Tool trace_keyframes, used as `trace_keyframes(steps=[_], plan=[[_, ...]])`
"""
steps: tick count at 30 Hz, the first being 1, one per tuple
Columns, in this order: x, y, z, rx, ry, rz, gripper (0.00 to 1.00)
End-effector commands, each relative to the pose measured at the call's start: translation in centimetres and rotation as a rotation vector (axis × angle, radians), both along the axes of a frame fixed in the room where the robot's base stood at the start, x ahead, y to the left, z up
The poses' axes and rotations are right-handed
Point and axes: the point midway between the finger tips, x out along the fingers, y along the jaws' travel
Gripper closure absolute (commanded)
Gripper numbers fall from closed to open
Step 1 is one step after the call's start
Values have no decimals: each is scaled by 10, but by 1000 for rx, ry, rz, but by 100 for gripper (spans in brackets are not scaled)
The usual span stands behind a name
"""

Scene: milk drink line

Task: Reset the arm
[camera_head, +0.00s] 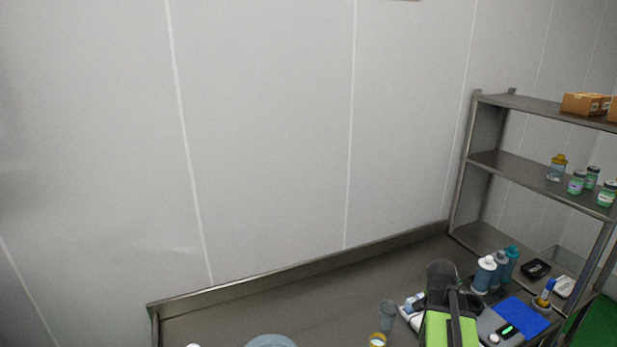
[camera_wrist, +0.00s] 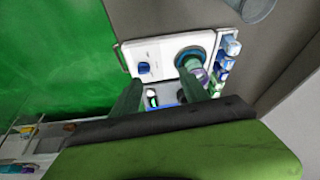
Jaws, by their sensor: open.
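My gripper (camera_wrist: 160,78) shows in the wrist view as two dark green fingers, spread apart with nothing clearly held between them. Beyond the fingertips is a white device (camera_wrist: 141,54) with a blue knob and a round dark top. A bottle with a purple band shows beside the right finger, partly hidden; I cannot tell whether they touch. In the head view my green and black arm rises from the bottom edge, over the right part of the bench, and hides part of the white device there.
A grey metal bench (camera_head: 310,295) runs along the wall. A clear cup (camera_head: 388,315) and a yellow-rimmed jar (camera_head: 377,340) stand left of my arm. Several bottles (camera_head: 484,275), a blue mat (camera_head: 522,316) and a metal shelf (camera_head: 510,167) are to the right. The bench's middle is clear.

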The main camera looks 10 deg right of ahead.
Motion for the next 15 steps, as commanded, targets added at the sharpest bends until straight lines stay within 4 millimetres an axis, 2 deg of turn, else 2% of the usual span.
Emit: trace_keyframes(steps=[1, 2, 3, 5, 6, 7, 9, 12, 14, 15], plan=[[21, 38, -22, 4, -2, 68, 47], [31, 62, -29, 11, -3, 107, 47], [43, 95, -39, 23, 1, 160, 47], [53, 144, -53, 48, 18, 255, 47], [57, 176, -62, 63, 37, 329, 47], [58, 201, -68, 77, 54, 388, 47], [55, 254, -83, 109, 103, 540, 47], [38, 318, -98, 158, 188, 778, 47], [22, 344, -101, 195, 246, 932, 47], [14, 346, -97, 217, 276, 1006, 47]])
